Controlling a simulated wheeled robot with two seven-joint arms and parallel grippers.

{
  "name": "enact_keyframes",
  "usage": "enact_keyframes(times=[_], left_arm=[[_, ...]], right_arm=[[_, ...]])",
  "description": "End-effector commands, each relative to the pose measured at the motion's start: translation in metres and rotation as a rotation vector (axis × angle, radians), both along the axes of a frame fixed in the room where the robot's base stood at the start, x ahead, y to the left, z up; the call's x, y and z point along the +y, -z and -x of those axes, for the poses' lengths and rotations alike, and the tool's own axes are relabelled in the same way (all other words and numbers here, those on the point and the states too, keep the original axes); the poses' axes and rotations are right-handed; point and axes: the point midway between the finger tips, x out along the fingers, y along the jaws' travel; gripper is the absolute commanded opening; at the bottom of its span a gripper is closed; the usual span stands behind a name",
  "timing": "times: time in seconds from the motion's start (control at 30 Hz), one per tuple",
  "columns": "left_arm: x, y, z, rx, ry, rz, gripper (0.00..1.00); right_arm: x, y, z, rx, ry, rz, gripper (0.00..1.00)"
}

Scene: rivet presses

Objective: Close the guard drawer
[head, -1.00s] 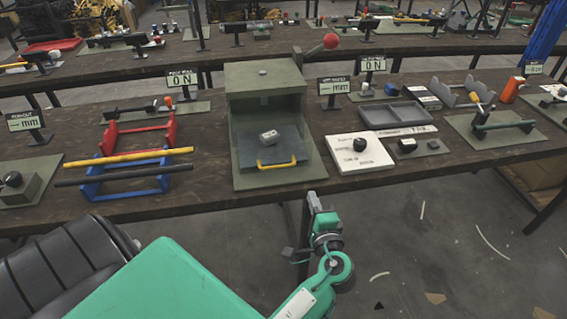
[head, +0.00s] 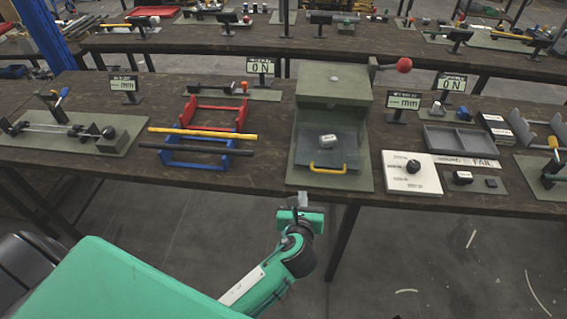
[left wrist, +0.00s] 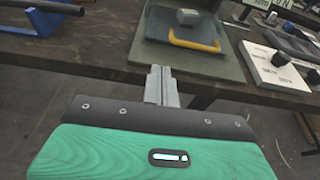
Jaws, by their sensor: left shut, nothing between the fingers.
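The guard drawer (head: 345,160) is a dark, see-through tray with a yellow handle (head: 327,169) on its front edge. It sticks out of the green press housing (head: 333,92) onto a green base plate, and a small grey block (head: 327,141) sits in it. In the left wrist view the yellow handle (left wrist: 194,44) is ahead, up and right of my fingers. My left gripper (head: 298,200) is in front of the table edge, apart from the handle. Its fingers (left wrist: 161,78) are together and empty. My right gripper is not in view.
A white board with a black knob (head: 410,172) stands right of the press. Red and blue racks with yellow and black bars (head: 203,137) stand left of it. The table's front edge lies between my gripper and the drawer. The floor in front is clear.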

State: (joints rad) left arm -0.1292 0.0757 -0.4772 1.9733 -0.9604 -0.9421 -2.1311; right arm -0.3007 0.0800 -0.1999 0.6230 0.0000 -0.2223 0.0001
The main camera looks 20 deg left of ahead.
Motion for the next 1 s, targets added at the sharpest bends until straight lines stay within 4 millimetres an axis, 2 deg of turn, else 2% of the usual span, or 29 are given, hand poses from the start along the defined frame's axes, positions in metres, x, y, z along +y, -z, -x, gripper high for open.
enact_keyframes(times=[0.13,0.23,0.63,0.73,1.0], left_arm=[[0.0,0.001,-0.006,0.01,0.017,-0.022,0.0],[0.003,0.005,-0.017,0.01,0.015,-0.023,0.0],[0.025,0.028,-0.091,0.01,0.013,-0.02,0.0],[0.029,0.028,-0.107,0.009,0.013,-0.02,0.0],[0.035,0.03,-0.128,0.011,0.014,-0.019,0.0]], right_arm=[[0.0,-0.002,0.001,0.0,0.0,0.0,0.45],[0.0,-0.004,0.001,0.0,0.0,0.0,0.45],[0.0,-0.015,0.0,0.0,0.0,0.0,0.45],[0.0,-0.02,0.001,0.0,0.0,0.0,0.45],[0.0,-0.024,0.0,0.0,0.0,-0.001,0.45]])
